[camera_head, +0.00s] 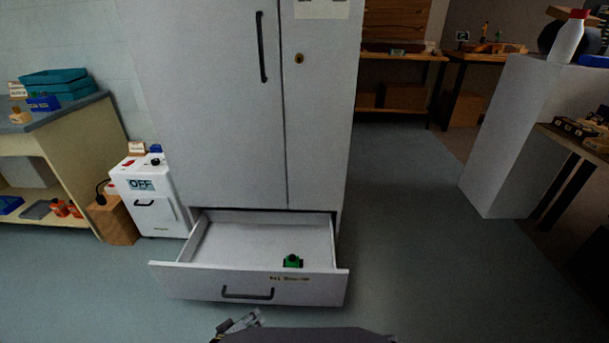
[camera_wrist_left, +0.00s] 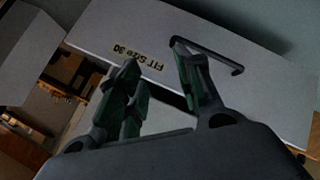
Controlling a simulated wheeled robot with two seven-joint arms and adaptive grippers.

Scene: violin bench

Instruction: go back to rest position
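My left gripper (camera_head: 240,325) shows at the bottom edge of the head view, in front of the open drawer (camera_head: 190,282). In the left wrist view, the two fingers of my left gripper (camera_wrist_left: 158,72) are apart with nothing between them. Behind them is the drawer front (camera_wrist_left: 110,30) with a label and a dark handle (camera_wrist_left: 212,55); the gripper looks clear of the handle. My right gripper is in neither view.
The drawer belongs to a tall grey cabinet (camera_head: 225,100) and holds a small green object (camera_head: 292,261). A white machine marked OFF (camera_head: 160,215) stands to its left. A pale block (camera_head: 510,140) stands at right. The floor (camera_head: 410,220) between is clear.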

